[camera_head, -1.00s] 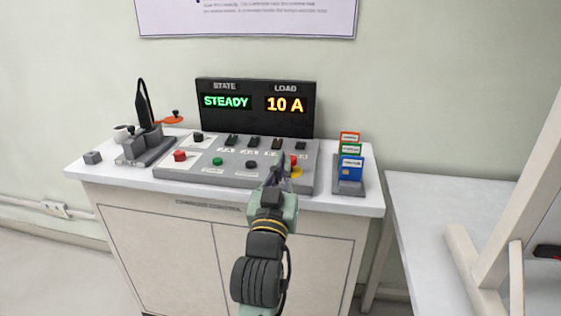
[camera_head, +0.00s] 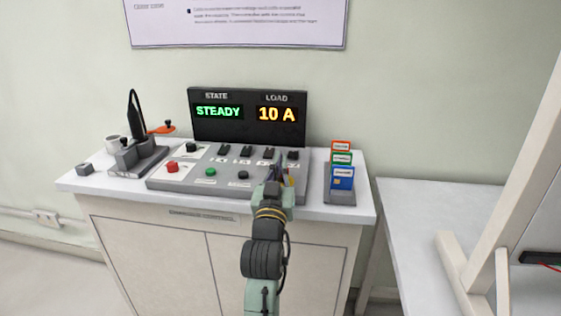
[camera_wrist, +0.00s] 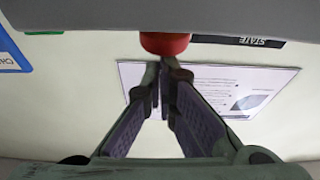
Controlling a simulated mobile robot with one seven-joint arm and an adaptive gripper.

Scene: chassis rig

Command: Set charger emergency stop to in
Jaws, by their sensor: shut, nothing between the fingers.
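The charger control panel (camera_head: 222,182) is a grey sloped box on the white-topped cabinet. A red button (camera_wrist: 165,42) sticks out from a grey surface in the wrist view, right at my fingertips. In the head view my gripper (camera_head: 277,170) is at the panel's right end and hides the red button there; only a bit of its yellow surround shows. My gripper (camera_wrist: 168,66) is shut and empty, its tips just by the red button's face. I cannot tell whether they touch it, or whether the button is in or out.
The display (camera_head: 248,117) reads STEADY and 10 A. Another red button (camera_head: 172,167), a green button (camera_head: 210,172) and a black knob (camera_head: 243,175) sit left along the panel. A card rack (camera_head: 340,188) stands close on the right. A white table (camera_head: 430,210) stands further right.

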